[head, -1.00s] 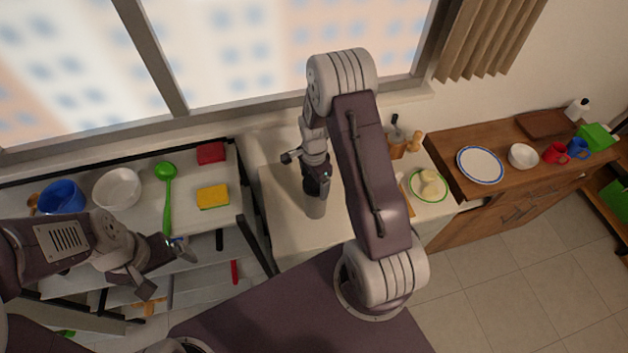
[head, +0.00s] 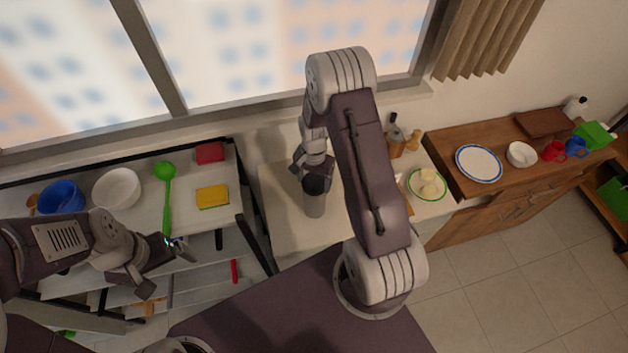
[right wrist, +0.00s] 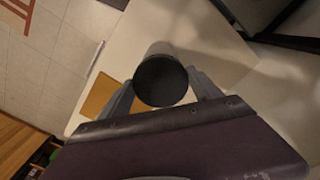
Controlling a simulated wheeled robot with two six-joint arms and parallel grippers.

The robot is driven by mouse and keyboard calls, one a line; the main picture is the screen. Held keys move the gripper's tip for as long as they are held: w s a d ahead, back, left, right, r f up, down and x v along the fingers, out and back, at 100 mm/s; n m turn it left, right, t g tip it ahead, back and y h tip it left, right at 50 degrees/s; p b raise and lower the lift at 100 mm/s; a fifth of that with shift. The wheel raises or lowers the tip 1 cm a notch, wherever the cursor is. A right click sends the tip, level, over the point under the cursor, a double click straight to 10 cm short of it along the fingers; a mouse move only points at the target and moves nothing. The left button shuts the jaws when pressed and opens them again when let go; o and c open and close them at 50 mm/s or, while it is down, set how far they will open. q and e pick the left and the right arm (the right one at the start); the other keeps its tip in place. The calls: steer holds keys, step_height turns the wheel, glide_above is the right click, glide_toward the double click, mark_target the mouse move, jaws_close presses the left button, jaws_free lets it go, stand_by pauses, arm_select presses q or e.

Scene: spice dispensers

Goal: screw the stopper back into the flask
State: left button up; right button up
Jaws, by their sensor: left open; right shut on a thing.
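The flask (head: 314,206) is a grey cylinder standing upright on the white counter in the middle of the head view. A dark stopper (head: 315,184) sits at its top; it also shows as a black disc in the right wrist view (right wrist: 160,81). My right gripper (right wrist: 162,88) is shut on the stopper, with one finger on each side. Whether the stopper's thread is engaged is hidden. My left gripper (head: 180,247) is open and empty, well to the left, in front of the shelf unit.
A green-rimmed plate (head: 427,184) and a wooden board lie right of the flask. The left shelf unit holds a blue bowl (head: 62,197), a white bowl (head: 117,188), a green ladle (head: 166,190) and a yellow sponge (head: 212,197).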

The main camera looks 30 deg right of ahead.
mark_target(313, 182)
steer(key=m, duration=0.6)
steer(key=shift+w, duration=0.15)
steer(key=shift+m, duration=0.7)
steer(key=m, duration=0.4)
steer(key=shift+f, duration=0.1)
steer(key=o, duration=1.6)
steer(key=shift+o, duration=0.2)
step_height(313, 182, up, 9)
steer(key=b, duration=0.2)
steer(key=shift+b, duration=0.3)
